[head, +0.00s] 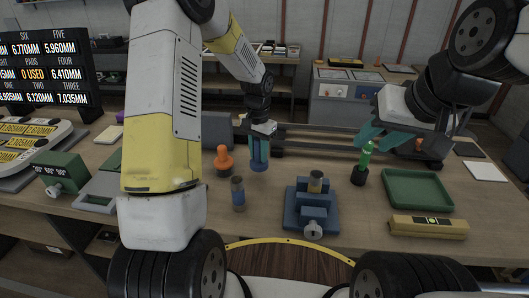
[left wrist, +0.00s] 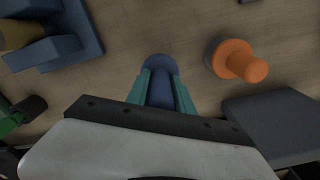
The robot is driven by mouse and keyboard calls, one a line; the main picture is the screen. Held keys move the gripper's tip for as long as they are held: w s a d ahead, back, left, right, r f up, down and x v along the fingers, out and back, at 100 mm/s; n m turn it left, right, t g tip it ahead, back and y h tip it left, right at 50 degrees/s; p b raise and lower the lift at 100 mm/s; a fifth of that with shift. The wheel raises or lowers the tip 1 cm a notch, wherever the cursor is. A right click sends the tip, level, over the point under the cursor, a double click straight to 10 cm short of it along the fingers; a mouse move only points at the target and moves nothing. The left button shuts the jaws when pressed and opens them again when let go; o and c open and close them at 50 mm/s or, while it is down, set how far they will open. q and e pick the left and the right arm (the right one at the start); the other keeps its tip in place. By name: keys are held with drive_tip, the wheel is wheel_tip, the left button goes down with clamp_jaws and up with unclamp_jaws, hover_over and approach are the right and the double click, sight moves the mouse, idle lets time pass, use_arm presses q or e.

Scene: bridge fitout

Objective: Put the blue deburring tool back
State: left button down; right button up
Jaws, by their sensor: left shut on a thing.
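The blue deburring tool (head: 259,160) is upright between the teal fingers of my left gripper (head: 259,150), beyond the middle of the bench. In the left wrist view the fingers (left wrist: 160,95) close on both sides of the blue tool (left wrist: 160,68), whose rounded end shows beyond them. I cannot tell whether its lower end touches the bench or a holder. My right gripper (head: 386,138) is at the right above the bench, teal fingers apart, with nothing seen between them.
An orange tool (head: 223,158) stands just left of the blue one. A blue vise (head: 311,208), a green tool (head: 367,150) in a dark holder, a green tray (head: 416,188) and a yellow level (head: 428,228) lie to the right.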

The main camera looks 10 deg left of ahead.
sight(259, 139)
use_arm(q)
drive_tip(key=shift+f, duration=2.15)
drive_tip(key=c, duration=1.1)
unclamp_jaws()
drive_tip(key=shift+f, duration=0.15)
wheel_tip(259, 139, up, 12)
drive_tip(key=shift+f, duration=0.1)
drive_tip(key=s+a+r+n+t+h, duration=0.1)
drive_tip(key=s+r+n+t, duration=0.1)
drive_tip(key=s+r, duration=0.6)
drive_tip(key=s+a+r+n+t+h, duration=0.1)
drive_tip(key=s+r+t, duration=0.3)
drive_tip(key=s+r, duration=0.5)
drive_tip(key=s+n, duration=0.1)
drive_tip(key=s, duration=0.7)
drive_tip(key=shift+a+r+n, duration=0.15)
drive_tip(key=shift+a+n, duration=0.05)
drive_tip(key=shift+n, duration=0.2)
